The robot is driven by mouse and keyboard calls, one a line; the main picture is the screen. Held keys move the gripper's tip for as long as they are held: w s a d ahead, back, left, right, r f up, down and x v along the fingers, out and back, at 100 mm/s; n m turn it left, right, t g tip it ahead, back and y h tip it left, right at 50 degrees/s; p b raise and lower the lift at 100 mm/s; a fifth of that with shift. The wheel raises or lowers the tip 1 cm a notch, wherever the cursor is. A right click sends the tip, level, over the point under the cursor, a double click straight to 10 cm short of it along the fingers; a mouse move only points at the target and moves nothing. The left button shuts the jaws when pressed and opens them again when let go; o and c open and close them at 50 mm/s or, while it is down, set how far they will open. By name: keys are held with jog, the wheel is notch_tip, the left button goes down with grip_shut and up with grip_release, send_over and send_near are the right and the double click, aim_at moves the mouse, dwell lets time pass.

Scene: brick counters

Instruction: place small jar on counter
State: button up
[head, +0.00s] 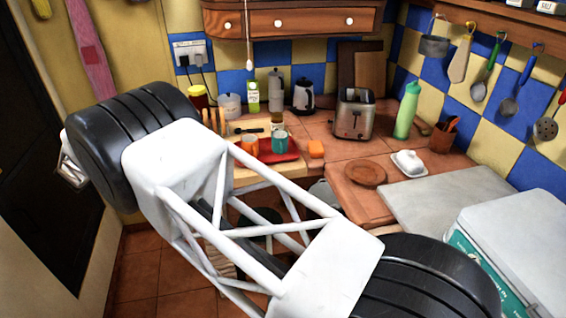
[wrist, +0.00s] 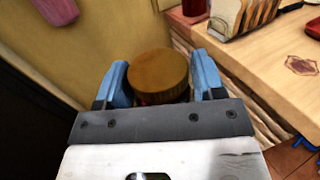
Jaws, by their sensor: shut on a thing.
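The small jar (wrist: 158,76) shows in the wrist view as a round brown-gold lid, with a little dark red below it. My gripper (wrist: 160,84) is shut on it, one blue finger on each side. The jar is held beside the wooden counter (wrist: 285,78), to the left of its edge, over a dark gap by the wall. In the head view, the wooden counter front (head: 252,180) lies behind my arm. The jar cannot be made out in the head view; only a white part of my arm's end shows at the far left.
A red tray (head: 272,152) with an orange and a teal mug sits near the counter edge. A toaster (head: 353,115), kettle (head: 303,96) and green bottle (head: 407,110) stand behind. A wooden rack (wrist: 240,15) stands near the counter's left end; bare wood lies in front.

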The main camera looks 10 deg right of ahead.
jog(key=w+d+r+m+g+h, duration=0.1)
jog(key=w+d+r+h, duration=0.1)
jog(key=d, duration=1.3)
jog(key=w+d+r+m+g+h, duration=0.1)
jog(key=w+d+r, duration=0.15)
jog(key=d, duration=1.15)
jog(key=s+d+m+g+h, duration=0.2)
jog(key=s+d, duration=0.2)
jog(key=d, duration=1.2)
jog(key=s+d+m+g+h, duration=0.2)
jog(key=s+d, duration=0.2)
jog(key=d, duration=1.3)
jog(key=s+d+m+g+h, duration=0.1)
jog(key=s+d+g, duration=0.1)
jog(key=s+d, duration=0.75)
jog(key=s+d+m+g+h, duration=0.1)
jog(key=s+d, duration=0.6)
jog(key=d, duration=0.6)
jog(key=s+d+m+g, duration=0.1)
jog(key=s+d, duration=0.3)
jog(key=s, duration=0.4)
jog(key=s+d+m+g, duration=0.1)
jog(key=s+d+g, duration=0.1)
jog(key=s+d, duration=0.3)
jog(key=s+d+m+g+h, duration=0.1)
jog(key=s+d, duration=0.3)
jog(key=s, duration=0.8)
jog(key=shift+d+f+g, duration=0.25)
jog(key=shift+f+g, duration=0.05)
